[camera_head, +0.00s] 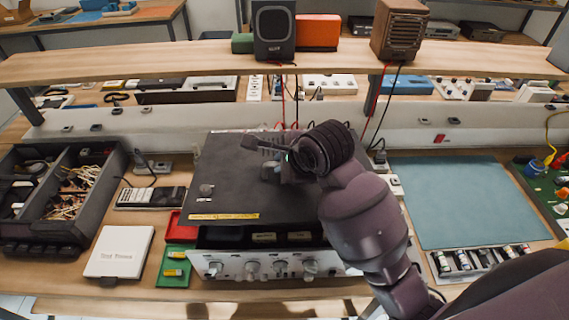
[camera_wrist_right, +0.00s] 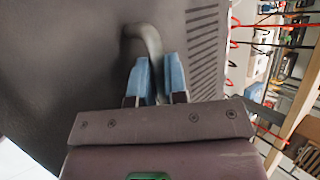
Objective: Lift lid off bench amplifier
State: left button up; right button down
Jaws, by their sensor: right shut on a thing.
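The bench amplifier (camera_head: 232,268) stands on the workbench, with a silver front panel and several knobs. Its dark flat lid (camera_head: 225,185) has a yellow label strip near the front edge. A dark opening with parts inside shows between the lid's front edge and the front panel; the rear is partly hidden by my arm. My right gripper (camera_head: 274,168) is over the lid. In the right wrist view its blue-padded fingers (camera_wrist_right: 157,82) are shut on the lid's curved grey handle (camera_wrist_right: 147,40). My left gripper is not in view.
An open parts box (camera_head: 62,150) with cables and a white box (camera_head: 119,251) are at left. A blue-green mat (camera_head: 468,200) lies clear at right, with small bottles (camera_head: 482,258) along its front. A wooden shelf (camera_head: 170,62) carrying speakers crosses behind.

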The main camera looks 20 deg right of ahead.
jog(key=shift+r, duration=3.55)
